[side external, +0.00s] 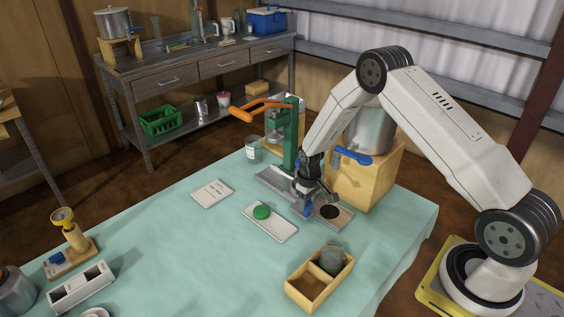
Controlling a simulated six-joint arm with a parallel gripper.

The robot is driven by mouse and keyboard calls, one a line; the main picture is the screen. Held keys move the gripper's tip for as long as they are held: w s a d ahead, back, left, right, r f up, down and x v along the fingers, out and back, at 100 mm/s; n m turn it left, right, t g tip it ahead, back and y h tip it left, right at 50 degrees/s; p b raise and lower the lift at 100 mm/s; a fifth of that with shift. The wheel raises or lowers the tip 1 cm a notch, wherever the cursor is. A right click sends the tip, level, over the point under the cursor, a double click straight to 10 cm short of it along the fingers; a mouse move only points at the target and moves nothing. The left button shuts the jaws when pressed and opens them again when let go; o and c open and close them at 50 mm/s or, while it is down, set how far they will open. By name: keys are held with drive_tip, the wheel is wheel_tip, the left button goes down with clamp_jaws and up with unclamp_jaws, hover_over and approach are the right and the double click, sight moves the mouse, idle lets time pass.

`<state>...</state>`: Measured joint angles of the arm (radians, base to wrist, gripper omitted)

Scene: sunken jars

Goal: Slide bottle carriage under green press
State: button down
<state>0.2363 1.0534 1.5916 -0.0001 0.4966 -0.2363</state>
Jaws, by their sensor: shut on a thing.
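The green press (290,150) stands upright at the back of the cloth-covered table, with an orange lever (262,109) reaching out to the left. A grey metal track (272,184) runs from the press foot toward the front right. My gripper (308,204) is low over this track, right of the press, and is shut on a small part of the bottle carriage, with blue showing at the fingers. Most of the carriage is hidden behind my gripper, and I cannot make out a bottle on it. A dark round spot (330,212) lies at the track's right end.
A wooden stand (372,182) with a steel tank (370,130) and blue tap stands close behind my gripper. A white tray with a green disc (262,212) lies in front. A wooden box (308,291) holds a grey jar (331,259). The left middle of the table is mostly clear.

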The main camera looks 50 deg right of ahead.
drive_tip(key=shift+w+d+f, duration=0.1)
drive_tip(key=shift+w, duration=6.65)
drive_tip(key=shift+c, duration=1.3)
unclamp_jaws()
drive_tip(key=shift+r, duration=0.2)
wheel_tip(320, 180, up, 8)
drive_tip(key=shift+f, duration=0.2)
